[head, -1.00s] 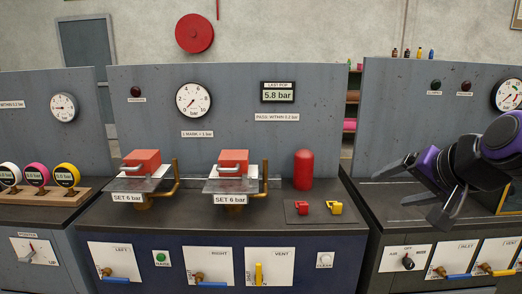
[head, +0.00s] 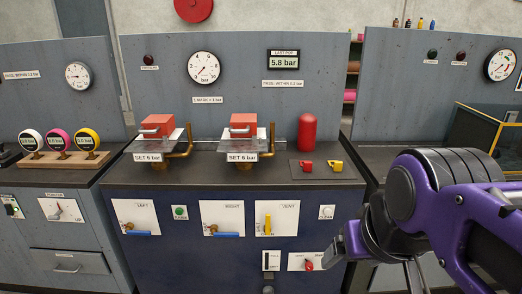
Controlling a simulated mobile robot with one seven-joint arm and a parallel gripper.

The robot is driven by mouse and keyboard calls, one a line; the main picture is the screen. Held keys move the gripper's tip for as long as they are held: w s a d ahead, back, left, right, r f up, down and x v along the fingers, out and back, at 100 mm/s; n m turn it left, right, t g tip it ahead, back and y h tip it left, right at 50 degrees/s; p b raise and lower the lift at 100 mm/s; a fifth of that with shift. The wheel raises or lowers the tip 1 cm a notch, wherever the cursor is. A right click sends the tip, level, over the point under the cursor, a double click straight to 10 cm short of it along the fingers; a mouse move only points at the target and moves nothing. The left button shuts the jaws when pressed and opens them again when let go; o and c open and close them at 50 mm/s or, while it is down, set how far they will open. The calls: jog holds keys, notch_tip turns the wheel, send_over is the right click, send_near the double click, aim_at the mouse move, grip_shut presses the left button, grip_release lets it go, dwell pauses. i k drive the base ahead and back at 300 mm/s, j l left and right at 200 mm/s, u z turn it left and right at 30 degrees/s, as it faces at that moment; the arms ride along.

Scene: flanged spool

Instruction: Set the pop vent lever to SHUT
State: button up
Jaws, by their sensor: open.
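The white VENT panel (head: 286,219) is on the front of the dark blue middle cabinet, right of the RIGHT panel. Its yellow lever (head: 267,224) stands about upright at the panel's left side. Small lettering beside the lever is too small to read. My gripper (head: 372,266) is open and empty, at the lower right of the cabinet front. It is right of and below the lever, well apart from it. My purple arm hides part of the right cabinet.
The LEFT panel (head: 137,218) and RIGHT panel (head: 222,218) have blue-handled valves. A white CLEAR button (head: 327,212) sits right of the VENT panel. A red knob (head: 309,265) is below. Two red-topped valves and a red cylinder (head: 307,132) stand on the worktop.

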aim_at(268, 227)
jog(key=u, duration=0.25)
jog(key=j+z, duration=0.25)
jog(key=j, duration=0.25)
jog(key=i+j, duration=0.1)
jog(key=i, duration=0.35)
jog(key=i+j, duration=0.1)
jog(key=i, duration=0.35)
